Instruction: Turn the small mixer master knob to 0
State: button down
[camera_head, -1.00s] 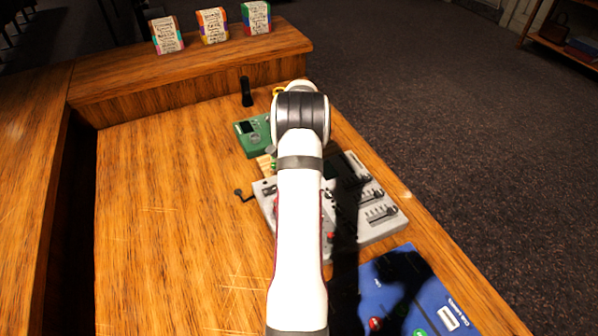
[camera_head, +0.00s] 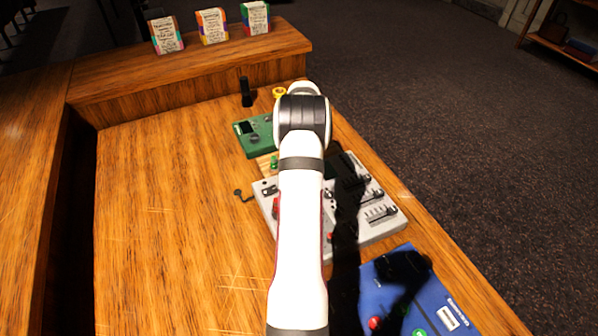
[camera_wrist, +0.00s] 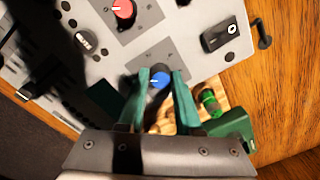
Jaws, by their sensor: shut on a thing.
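In the wrist view, my gripper (camera_wrist: 160,73) has its two green fingers on either side of a small knob (camera_wrist: 159,80) with a blue cap and a white pointer line. The jaws are shut on this knob. It stands on the grey mixer panel (camera_wrist: 196,63), inside a dark square with tick marks. A similar red knob (camera_wrist: 123,9) stands above it in the picture. I cannot read any label or number by the blue knob. In the head view, my arm covers the gripper and the blue knob; the grey mixer (camera_head: 370,231) shows on both sides of it.
A wooden board with a green part (camera_head: 274,162) and a green box (camera_head: 247,139) lie beyond the mixer. A blue box (camera_head: 385,290) lies nearer. A black switch block (camera_wrist: 220,33) stands close to the gripper. The desk's left part (camera_head: 170,220) is clear.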

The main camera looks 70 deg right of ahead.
jog(key=shift+n, duration=0.4)
jog(key=c, duration=0.6)
grip_release()
jog(key=r, duration=1.5)
jog(key=shift+s+r, duration=0.35)
jog(key=shift+r, duration=0.05)
